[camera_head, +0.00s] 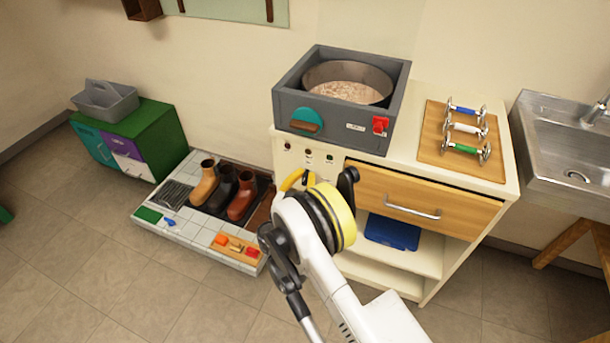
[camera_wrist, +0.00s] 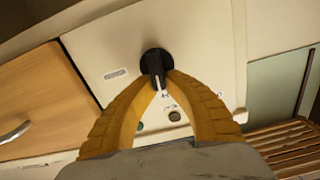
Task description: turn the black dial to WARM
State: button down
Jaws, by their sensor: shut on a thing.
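The black dial (camera_wrist: 157,61) sits on the cream front panel (camera_wrist: 205,45) in the wrist view. It has a round base and a raised handle with a pale mark near its end. My gripper (camera_wrist: 158,79) has its two yellow ribbed fingers closed on the handle, one on each side. Small printed labels lie close to the handle, too small to read, so I cannot tell which setting the dial points at. In the head view my gripper (camera_head: 298,180) is at the cabinet front, below the small indicator lamps, and mostly hides the dial.
A wooden drawer (camera_head: 424,205) with a metal handle is right of my gripper. A grey box with a round pan (camera_head: 348,82) stands on the cabinet. A low tiled platform with boots (camera_head: 241,199) is on the left. Open floor (camera_head: 120,285) lies in front of it.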

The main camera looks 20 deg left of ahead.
jog(key=m, duration=0.4)
jog(key=shift+d+f, duration=0.1)
jog(key=shift+d, duration=0.3)
jog(key=shift+d+f+m, duration=0.2)
jog(key=shift+f+m, duration=0.05)
jog(key=shift+m, duration=1.6)
jog(key=shift+d+f+m, duration=0.15)
jog(key=shift+f+m, duration=0.1)
jog(key=shift+m, duration=1.55)
jog(key=shift+d+f+m, duration=0.2)
jog(key=shift+f+m, duration=0.05)
jog(key=shift+m, duration=1.6)
jog(key=c, duration=1.4)
grip_release()
